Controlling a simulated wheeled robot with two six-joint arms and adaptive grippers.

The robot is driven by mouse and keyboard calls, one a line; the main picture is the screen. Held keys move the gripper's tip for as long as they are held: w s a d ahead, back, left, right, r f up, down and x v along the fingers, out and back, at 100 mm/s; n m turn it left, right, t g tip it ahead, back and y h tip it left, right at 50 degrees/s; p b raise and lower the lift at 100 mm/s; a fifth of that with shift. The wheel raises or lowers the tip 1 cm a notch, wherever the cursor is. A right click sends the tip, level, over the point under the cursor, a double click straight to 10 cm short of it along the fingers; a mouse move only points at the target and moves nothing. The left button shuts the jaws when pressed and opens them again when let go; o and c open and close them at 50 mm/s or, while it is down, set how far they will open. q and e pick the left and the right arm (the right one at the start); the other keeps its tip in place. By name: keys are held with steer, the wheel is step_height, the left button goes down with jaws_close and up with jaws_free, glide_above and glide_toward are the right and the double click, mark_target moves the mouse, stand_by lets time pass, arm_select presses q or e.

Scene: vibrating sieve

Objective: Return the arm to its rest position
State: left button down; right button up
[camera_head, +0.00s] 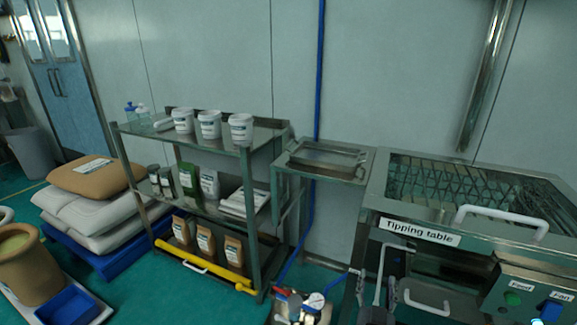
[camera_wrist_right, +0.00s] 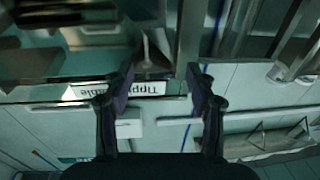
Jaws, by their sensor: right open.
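My right gripper (camera_head: 376,282) shows at the bottom edge of the head view, in front of the tipping table (camera_head: 412,231). Its two dark fingers point up and stand apart. In the right wrist view the gripper (camera_wrist_right: 158,88) is open, with nothing between the fingers. The "Tipping table" label (camera_wrist_right: 150,88) appears upside down behind the fingertips in that view. The rest of my right arm is hidden below the head view. My left gripper is in neither view.
The tipping table has a white handle (camera_head: 500,219) and buttons (camera_head: 513,298) on its front. A small side stand (camera_head: 290,165) is left of it. A shelf rack (camera_head: 250,190) holds tubs and bags. A gauge unit (camera_head: 316,300) stands at the bottom.

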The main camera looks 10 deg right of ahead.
steer(key=a+r+n+t+y, duration=0.25)
steer(key=a+n+y, duration=0.35)
steer(key=a+y, duration=0.3)
steer(key=s+a+f+n+g+y, duration=0.4)
steer(key=s+a+f+n+g, duration=0.15)
steer(key=f+g, duration=0.2)
steer(key=s+d+f+m+g+h, duration=0.2)
steer(key=s+d+g+h, duration=0.15)
steer(key=s+d, duration=0.2)
steer(key=s+d+f+m+g+h, duration=0.2)
steer(key=s+d+f+m+g, duration=0.15)
steer(key=s, duration=0.35)
steer(key=s+d+f+g, duration=0.1)
steer(key=s+f, duration=0.2)
steer(key=f, duration=0.8)
steer(key=s+d+f+g, duration=0.1)
steer(key=s+d+f, duration=0.1)
steer(key=f, duration=0.9)
steer(key=s+d+f+g, duration=0.1)
steer(key=s+f, duration=0.2)
steer(key=f, duration=0.9)
steer(key=s+f+p, duration=0.1)
steer(key=s+f, duration=0.5)
steer(key=s, duration=0.5)
step_height(320, 180, up, 13)
steer(key=s+p, duration=0.2)
steer(key=p, duration=1.2)
steer(key=shift+s+d, duration=0.15)
steer(key=shift+d, duration=0.2)
